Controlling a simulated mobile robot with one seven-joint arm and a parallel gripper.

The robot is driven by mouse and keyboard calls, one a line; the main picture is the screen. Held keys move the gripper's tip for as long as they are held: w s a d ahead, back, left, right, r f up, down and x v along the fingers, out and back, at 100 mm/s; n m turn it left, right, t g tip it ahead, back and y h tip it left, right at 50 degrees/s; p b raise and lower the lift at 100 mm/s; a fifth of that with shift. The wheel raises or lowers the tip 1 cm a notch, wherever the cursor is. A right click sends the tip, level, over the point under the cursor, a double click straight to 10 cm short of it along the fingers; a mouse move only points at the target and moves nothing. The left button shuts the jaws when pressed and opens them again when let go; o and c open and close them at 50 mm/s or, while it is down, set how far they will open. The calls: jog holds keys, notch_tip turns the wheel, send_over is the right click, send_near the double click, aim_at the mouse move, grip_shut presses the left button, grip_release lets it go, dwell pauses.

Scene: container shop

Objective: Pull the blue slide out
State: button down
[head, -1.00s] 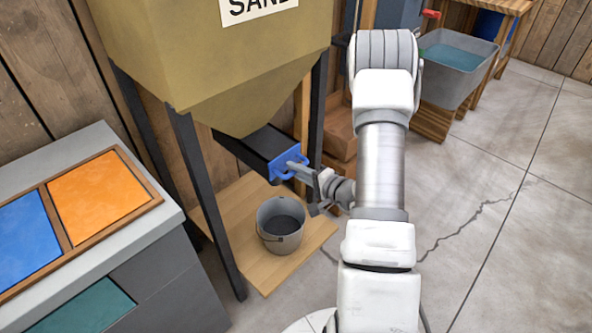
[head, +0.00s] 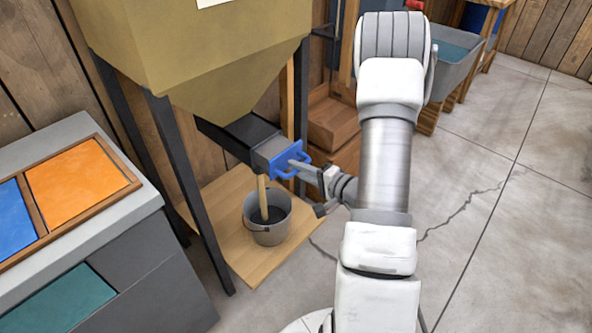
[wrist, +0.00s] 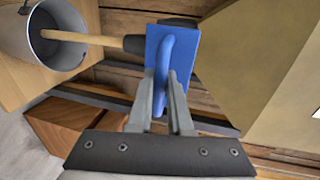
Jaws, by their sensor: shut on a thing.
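The blue slide (head: 271,159) is a blue plate with a loop handle at the end of the dark chute under the hopper (head: 200,50). My gripper (head: 297,166) is shut on the handle, and the wrist view shows the fingers (wrist: 162,80) on either side of the blue loop. A tan stream of sand (head: 262,198) falls from under the chute into the grey bucket (head: 272,234). The bucket also shows in the wrist view (wrist: 28,40).
The bucket stands on a wooden board (head: 250,272) between the hopper's dark legs (head: 190,190). A grey counter with coloured panels (head: 75,183) is at the left. Wooden steps (head: 333,120) and a grey tub (head: 455,65) stand behind. Concrete floor at the right is clear.

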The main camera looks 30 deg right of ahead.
jog(key=shift+s+d, duration=0.1)
jog(key=shift+s, duration=0.1)
jog(key=c, duration=0.8)
grip_release()
jog(key=shift+c, duration=0.2)
jog(key=p+v, duration=0.2)
jog(key=v, duration=1.5)
jog(key=shift+s+p, duration=0.2)
jog(key=shift+p, duration=0.1)
jog(key=shift+r, duration=0.1)
